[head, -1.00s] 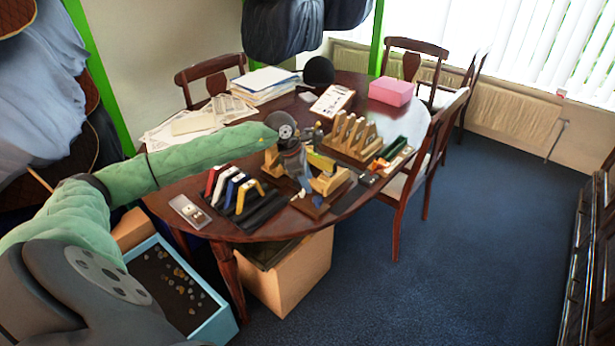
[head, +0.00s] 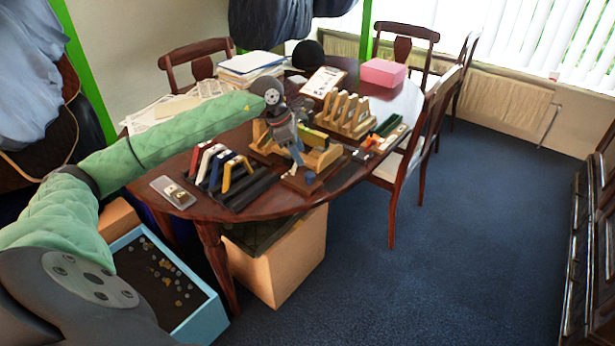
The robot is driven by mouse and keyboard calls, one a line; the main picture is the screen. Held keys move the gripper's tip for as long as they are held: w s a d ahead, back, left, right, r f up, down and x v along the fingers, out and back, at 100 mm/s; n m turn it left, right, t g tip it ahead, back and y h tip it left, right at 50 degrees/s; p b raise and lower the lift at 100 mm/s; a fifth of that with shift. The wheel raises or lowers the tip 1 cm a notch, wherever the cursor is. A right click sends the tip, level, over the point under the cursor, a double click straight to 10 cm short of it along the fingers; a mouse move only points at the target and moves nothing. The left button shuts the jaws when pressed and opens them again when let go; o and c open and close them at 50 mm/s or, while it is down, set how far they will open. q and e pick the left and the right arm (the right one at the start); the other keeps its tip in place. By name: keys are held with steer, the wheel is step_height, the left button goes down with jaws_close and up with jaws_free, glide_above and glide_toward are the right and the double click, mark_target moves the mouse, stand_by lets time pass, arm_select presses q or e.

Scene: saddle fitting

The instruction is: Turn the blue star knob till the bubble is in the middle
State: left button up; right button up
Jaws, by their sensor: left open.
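A small blue knob (head: 310,177) sits low on a wooden block near the front right edge of the table. It is too small to make out its star shape. My left gripper (head: 298,159) points down just above and to the left of the knob. It is open and looks empty, apart from the knob as far as I can tell. A wooden fixture (head: 321,158) stands right behind the gripper and is partly covered by it. No bubble can be made out in this view. My right gripper is not in view.
A rack with coloured handles (head: 229,176) stands left of the gripper, with a small grey tray (head: 172,192) beside it. A slotted wooden rack (head: 346,117) stands behind. A pink box (head: 384,72) and papers lie farther back. Chairs surround the table (head: 268,207).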

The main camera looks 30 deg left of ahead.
mark_target(309, 174)
arm_select(q)
steer(key=p+x, duration=0.1)
steer(key=x, duration=0.5)
steer(key=shift+f, duration=0.25)
steer(key=shift+w+d+f, duration=0.1)
steer(key=shift+d+f, duration=0.15)
steer(key=shift+f, duration=0.45)
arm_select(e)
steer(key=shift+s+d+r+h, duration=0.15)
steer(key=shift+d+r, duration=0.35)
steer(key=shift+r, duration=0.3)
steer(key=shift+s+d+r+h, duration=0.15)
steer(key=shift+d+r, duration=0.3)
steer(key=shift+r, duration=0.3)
arm_select(q)
steer(key=shift+c, duration=0.4)
steer(key=c, duration=0.9)
steer(key=shift+f+n, duration=0.1)
steer(key=shift+n, duration=0.4)
steer(key=shift+n+b, duration=0.3)
steer(key=shift+b, duration=0.05)
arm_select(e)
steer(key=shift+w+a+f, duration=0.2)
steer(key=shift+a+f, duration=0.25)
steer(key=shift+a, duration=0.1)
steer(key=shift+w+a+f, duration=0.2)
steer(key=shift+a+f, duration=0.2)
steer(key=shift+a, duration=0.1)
